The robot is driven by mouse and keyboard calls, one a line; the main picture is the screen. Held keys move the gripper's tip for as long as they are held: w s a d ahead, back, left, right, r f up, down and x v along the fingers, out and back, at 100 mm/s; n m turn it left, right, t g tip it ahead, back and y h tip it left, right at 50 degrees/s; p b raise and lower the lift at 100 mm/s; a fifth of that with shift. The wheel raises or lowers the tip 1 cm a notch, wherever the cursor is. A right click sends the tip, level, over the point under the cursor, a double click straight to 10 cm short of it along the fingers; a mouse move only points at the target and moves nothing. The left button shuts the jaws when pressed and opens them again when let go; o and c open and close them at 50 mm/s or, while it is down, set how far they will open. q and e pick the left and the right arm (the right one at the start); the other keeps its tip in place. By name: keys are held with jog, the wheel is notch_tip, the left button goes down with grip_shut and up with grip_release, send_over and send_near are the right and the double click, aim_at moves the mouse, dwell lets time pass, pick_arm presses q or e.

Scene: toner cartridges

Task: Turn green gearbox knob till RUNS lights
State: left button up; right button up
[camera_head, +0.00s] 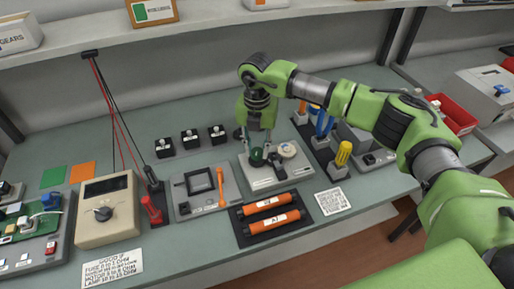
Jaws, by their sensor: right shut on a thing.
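The gearbox is a light grey plate (277,180) at the middle of the bench. The dark green knob (257,157) stands on its left half, and a cream round part (287,150) sits beside it on the right. My right gripper (257,142) comes down from above, its fingers around the green knob and shut on it. The fingers partly hide the knob's far side. No lit RUNS lamp can be made out at this size. My left gripper is not in view.
An orange-roller tray (240,232) lies in front of the gearbox. A grey plate with an orange handle (221,188) is at its left, and a yellow-handled tool (343,154) at its right. Several black blocks (190,138) stand behind left. A beige meter (105,212) stands further left.

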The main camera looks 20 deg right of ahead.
aim_at(257, 152)
jog(key=shift+w+r, duration=0.1)
jog(key=o, duration=1.1)
notch_tip(257, 152, up, 12)
